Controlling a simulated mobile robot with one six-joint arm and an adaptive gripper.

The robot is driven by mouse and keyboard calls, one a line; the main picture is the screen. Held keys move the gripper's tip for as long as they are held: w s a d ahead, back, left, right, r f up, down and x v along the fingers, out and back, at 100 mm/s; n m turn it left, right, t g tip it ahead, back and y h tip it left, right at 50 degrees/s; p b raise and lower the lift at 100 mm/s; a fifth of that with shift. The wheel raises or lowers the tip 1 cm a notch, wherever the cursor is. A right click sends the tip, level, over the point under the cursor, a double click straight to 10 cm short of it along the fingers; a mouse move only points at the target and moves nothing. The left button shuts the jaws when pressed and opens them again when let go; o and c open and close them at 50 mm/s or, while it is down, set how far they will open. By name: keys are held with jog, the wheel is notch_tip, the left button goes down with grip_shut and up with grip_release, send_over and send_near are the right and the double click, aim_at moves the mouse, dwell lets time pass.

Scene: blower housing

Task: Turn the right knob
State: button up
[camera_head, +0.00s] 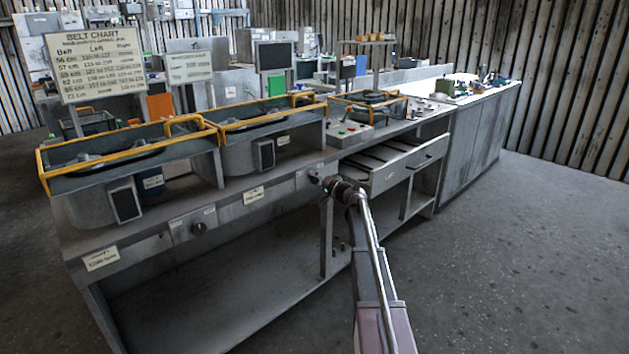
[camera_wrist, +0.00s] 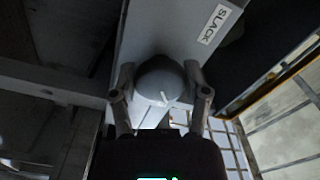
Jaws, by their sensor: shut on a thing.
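The right knob (camera_wrist: 155,85) is a round grey dial with a white pointer line, centred in the wrist view. My gripper (camera_wrist: 159,73) has one finger on each side of it and is shut on it. In the head view my gripper (camera_head: 328,183) reaches the front panel of the bench just left of the drawers and hides this knob. A second, dark knob (camera_head: 198,228) sits farther left on the same panel, apart from my gripper.
A "SLACK" label (camera_wrist: 213,24) is beside the held knob. The grey bench (camera_head: 240,182) carries yellow-railed housings (camera_head: 130,150). A slightly open drawer (camera_head: 400,165) is right of my gripper. A belt chart (camera_head: 96,63) stands at the upper left. The floor at right is clear.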

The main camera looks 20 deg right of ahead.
jog(key=shift+a, duration=0.1)
dwell(0.3)
jog(key=o, duration=1.2)
jog(key=shift+c, duration=0.2)
jog(key=shift+s, duration=0.1)
jog(key=v, duration=1.2)
